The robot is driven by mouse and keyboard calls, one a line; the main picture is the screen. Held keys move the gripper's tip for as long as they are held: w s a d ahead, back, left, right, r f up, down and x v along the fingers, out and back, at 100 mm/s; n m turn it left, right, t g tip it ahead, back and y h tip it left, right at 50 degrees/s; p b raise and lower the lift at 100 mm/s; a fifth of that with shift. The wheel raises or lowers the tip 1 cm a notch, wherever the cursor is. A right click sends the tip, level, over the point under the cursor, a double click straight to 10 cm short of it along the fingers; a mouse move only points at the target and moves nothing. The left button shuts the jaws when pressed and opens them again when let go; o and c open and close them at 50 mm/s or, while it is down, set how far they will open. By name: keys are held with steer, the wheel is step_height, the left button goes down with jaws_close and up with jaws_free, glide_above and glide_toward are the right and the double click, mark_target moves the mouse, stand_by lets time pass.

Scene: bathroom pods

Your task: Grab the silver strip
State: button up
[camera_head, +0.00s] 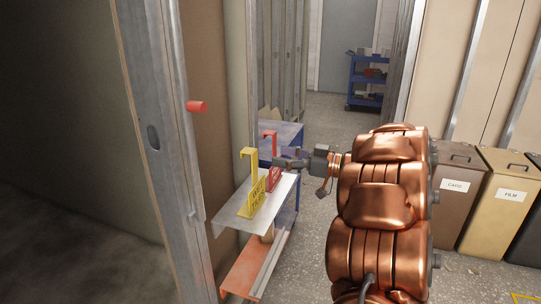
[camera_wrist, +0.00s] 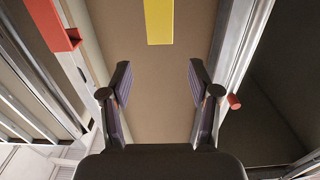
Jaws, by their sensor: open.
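A long, narrow silver strip (camera_head: 268,264) lies at a slant along the right side of the orange lower shelf in the head view; I cannot tell for sure whether it is loose. I cannot make it out in the wrist view. My gripper (camera_head: 284,163) is above the far part of the cart's pale upper shelf, beside the red upright tag, higher than the strip and apart from it. In the wrist view my gripper (camera_wrist: 159,82) has its two dark fingers spread wide with nothing between them.
A yellow tag (camera_head: 252,190) and a red tag (camera_head: 271,165) stand on the pale upper shelf (camera_head: 281,196); the yellow one (camera_wrist: 159,20) also shows ahead of my fingers. The orange lower shelf (camera_head: 240,276) is below. A metal-edged wall with a red peg (camera_head: 196,106) stands left. Bins (camera_head: 508,200) stand right.

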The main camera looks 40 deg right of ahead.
steer(key=shift+v, duration=1.55)
